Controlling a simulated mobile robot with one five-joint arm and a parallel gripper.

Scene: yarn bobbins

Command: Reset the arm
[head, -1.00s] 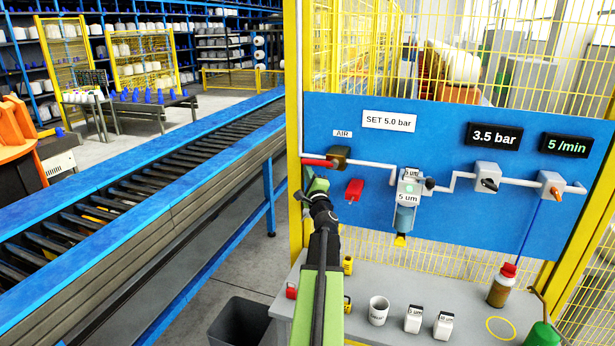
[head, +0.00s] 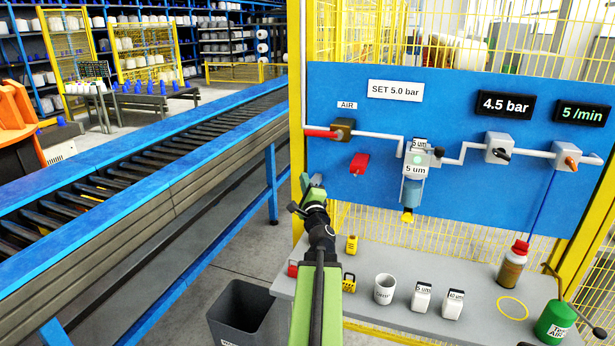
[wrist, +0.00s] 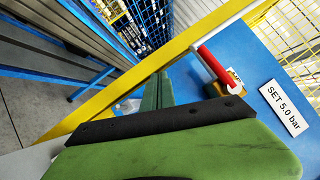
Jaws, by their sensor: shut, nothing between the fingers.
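My green arm rises from the bottom middle of the head view. In the wrist view my gripper (wrist: 158,92) shows as green fingers closed together beyond a black bar. The red valve handle (wrist: 212,64) and the "SET 5.0 bar" sign (wrist: 284,108) lie to their right.
A dark bin (head: 240,315) stands below. A blue-railed conveyor (head: 150,160) runs along the left. The pressure display (head: 506,104) reads 4.5 bar.

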